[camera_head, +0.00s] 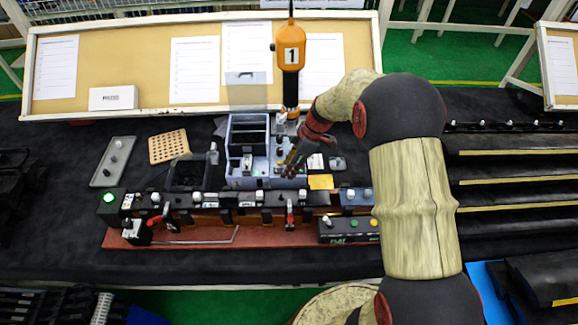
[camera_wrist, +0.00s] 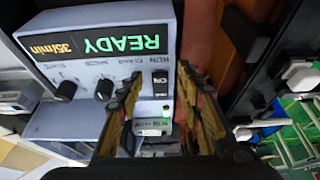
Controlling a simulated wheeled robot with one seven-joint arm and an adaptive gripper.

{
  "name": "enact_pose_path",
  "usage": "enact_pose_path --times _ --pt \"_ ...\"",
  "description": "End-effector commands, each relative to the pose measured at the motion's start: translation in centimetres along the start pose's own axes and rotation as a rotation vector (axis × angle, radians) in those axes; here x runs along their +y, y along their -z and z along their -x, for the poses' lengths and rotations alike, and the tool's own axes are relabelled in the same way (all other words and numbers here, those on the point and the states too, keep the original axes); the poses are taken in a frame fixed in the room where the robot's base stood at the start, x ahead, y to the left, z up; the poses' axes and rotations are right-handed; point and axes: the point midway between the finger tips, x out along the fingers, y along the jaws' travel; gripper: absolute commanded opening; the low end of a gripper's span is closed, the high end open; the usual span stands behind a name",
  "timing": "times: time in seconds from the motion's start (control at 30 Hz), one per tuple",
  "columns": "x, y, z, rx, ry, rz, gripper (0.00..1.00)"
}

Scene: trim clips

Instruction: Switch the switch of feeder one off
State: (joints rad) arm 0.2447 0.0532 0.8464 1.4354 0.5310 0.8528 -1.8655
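A blue-grey feeder with an upside-down green READY display (camera_wrist: 122,44) fills the upper left of the wrist view. Its black rocker switch (camera_wrist: 160,86), with white lettering, sits at the right end of its front, and a small green light glows near it. In the head view the blue-grey feeder housing (camera_head: 233,178) stands mid-table. My gripper (camera_head: 292,167) is at its right part. In the wrist view my gripper (camera_wrist: 160,75) is open, with a finger on each side of the switch. Contact with the switch cannot be told. I see no feeder number.
A red-brown rail (camera_head: 200,237) with switches and clamps runs in front. A black bin (camera_head: 188,173) and a perforated tan block (camera_head: 169,146) lie to the left.

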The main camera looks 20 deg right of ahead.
Motion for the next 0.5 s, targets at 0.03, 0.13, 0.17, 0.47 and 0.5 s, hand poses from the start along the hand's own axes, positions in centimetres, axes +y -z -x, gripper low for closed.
enact_pose_path --times 0.03,0.13,0.17,0.47,0.5 --pt "0.02 0.02 -0.09 0.0 -0.001 0.0 0.36" --pt "0.04 0.02 -0.09 0.0 -0.001 0.0 0.36" --pt "0.04 0.02 -0.09 0.0 -0.001 0.0 0.36" --pt "0.03 0.01 -0.06 0.0 -0.001 -0.001 0.24" --pt "0.04 0.01 -0.06 0.0 -0.001 -0.001 0.22"
